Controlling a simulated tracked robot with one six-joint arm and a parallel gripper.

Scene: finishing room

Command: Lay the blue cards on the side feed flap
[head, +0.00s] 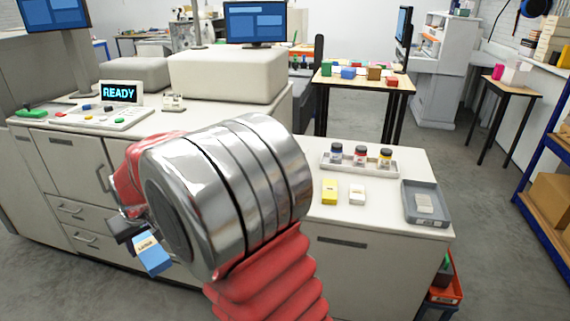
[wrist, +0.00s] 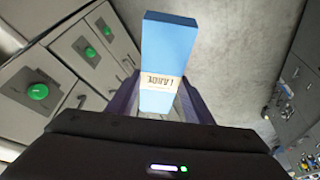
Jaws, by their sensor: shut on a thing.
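The blue cards (head: 152,254) are a blue pack with a pale printed label. My gripper (head: 137,238) is shut on them and holds them in the air in front of the white cabinets. In the wrist view, the blue pack (wrist: 168,55) sticks out from between the dark fingers of my gripper (wrist: 160,100), its label near the fingers. Grey floor shows behind the pack. I cannot make out the side feed flap in either view. My arm covers part of the machine front in the head view.
A yellow pack (head: 329,192) and a white pack (head: 357,195) lie on the right counter. Behind them is a tray of jars (head: 360,160); a grey tray (head: 426,204) stands at right. The machine's screen (head: 119,93) reads READY. Open floor lies to the right.

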